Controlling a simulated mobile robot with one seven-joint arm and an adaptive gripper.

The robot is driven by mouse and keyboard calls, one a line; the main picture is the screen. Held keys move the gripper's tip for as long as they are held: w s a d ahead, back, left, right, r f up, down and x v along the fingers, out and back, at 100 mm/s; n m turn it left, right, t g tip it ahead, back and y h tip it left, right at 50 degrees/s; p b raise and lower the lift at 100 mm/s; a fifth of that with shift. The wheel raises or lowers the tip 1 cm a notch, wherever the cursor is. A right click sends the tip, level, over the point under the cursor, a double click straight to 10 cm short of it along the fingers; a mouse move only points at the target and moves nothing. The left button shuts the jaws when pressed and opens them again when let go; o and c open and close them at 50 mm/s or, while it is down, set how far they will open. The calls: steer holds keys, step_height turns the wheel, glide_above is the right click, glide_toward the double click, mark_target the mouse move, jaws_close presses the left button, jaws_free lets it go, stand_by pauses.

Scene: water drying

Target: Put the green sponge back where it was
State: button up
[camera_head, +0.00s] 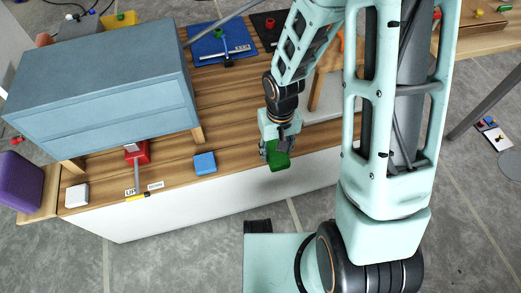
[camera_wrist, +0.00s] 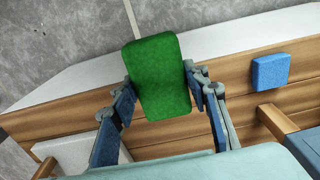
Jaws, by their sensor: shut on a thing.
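My gripper (camera_head: 277,148) is shut on the green sponge (camera_head: 277,160) near the front edge of the wooden table (camera_head: 232,158). In the wrist view the green sponge (camera_wrist: 158,77) sits between the two fingers of my gripper (camera_wrist: 160,95), with its long side pointing outward past the table's edge. It looks held above the surface, but its height is hard to judge. A blue sponge (camera_head: 205,163) lies flat on the table to the left of my gripper; it also shows in the wrist view (camera_wrist: 270,71).
A blue-grey drawer cabinet (camera_head: 110,95) stands on the table at left. A red-based lever (camera_head: 138,155) and a white cube (camera_head: 77,195) sit at the front left. A blue board (camera_head: 220,45) lies behind. A pale panel (camera_head: 325,107) is at right. Wood around the blue sponge is bare.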

mark_target(268, 144)
steer(key=w, duration=0.1)
steer(key=w+a+f, duration=0.1)
steer(key=w+a+f+b, duration=0.1)
steer(key=w, duration=0.1)
steer(key=shift+f, duration=0.2)
steer(key=w+f, duration=0.1)
steer(key=w+a+f+b, duration=0.1)
steer(key=f, duration=0.1)
steer(key=w+a+f+b, duration=0.1)
steer(key=w+f, duration=0.1)
steer(key=shift+f, duration=0.15)
steer(key=shift+w+a+f+b, duration=0.1)
steer(key=shift+f+b, duration=0.35)
steer(key=shift+f, duration=1.15)
steer(key=shift+f, duration=0.2)
steer(key=o, duration=1.1)
steer(key=shift+r, duration=0.1)
